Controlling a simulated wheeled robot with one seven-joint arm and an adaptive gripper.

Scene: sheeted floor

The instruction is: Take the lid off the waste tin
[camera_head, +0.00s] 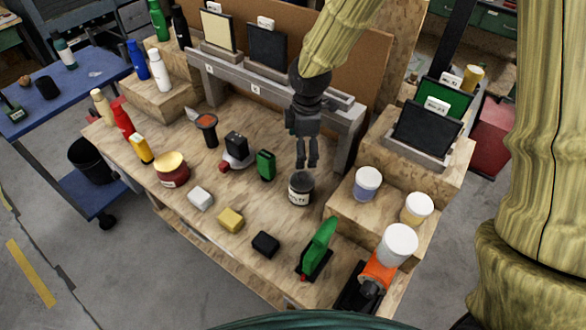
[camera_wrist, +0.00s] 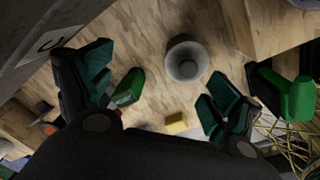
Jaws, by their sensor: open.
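The waste tin (camera_head: 301,193) is a small dark round tin with a pale lettered label, standing upright on the wooden workbench. Its dark round top (camera_head: 301,179) appears to be the lid, on the tin. In the wrist view the tin (camera_wrist: 187,62) shows from above as a grey disc with a darker middle, beyond the fingertips and between their directions. My gripper (camera_head: 307,163) hangs pointing down, above the tin and apart from it. In the wrist view my gripper (camera_wrist: 158,88) has its fingers spread wide with nothing between them.
A green block (camera_head: 265,165) stands left of the tin. A wooden riser with white-lidded jars (camera_head: 367,184) is close on the right. A grey beam (camera_head: 350,125) stands behind. A green-handled tool (camera_head: 317,250), black block (camera_head: 265,244) and yellow block (camera_head: 231,219) lie in front.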

